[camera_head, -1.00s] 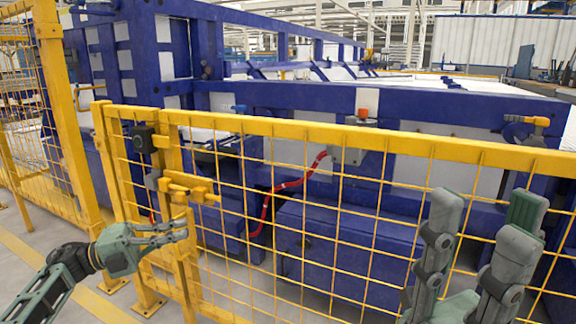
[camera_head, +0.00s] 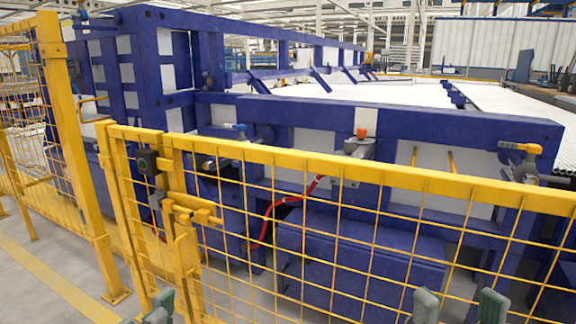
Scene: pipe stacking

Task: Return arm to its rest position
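My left gripper (camera_head: 160,306) shows only as grey-green fingertips at the bottom edge, left of centre, in front of the yellow gate. The rest of it and its arm are below the picture. My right gripper (camera_head: 458,306) shows as two grey-green fingertip groups at the bottom right, with a wide gap between them and nothing seen in the gap. Its palm and arm are out of view.
A yellow mesh fence (camera_head: 346,166) with a gate latch (camera_head: 193,214) stands close in front. Behind it is a blue steel frame machine (camera_head: 400,119) with white pipes (camera_head: 385,93) on top. Bare floor (camera_head: 50,270) lies at the lower left.

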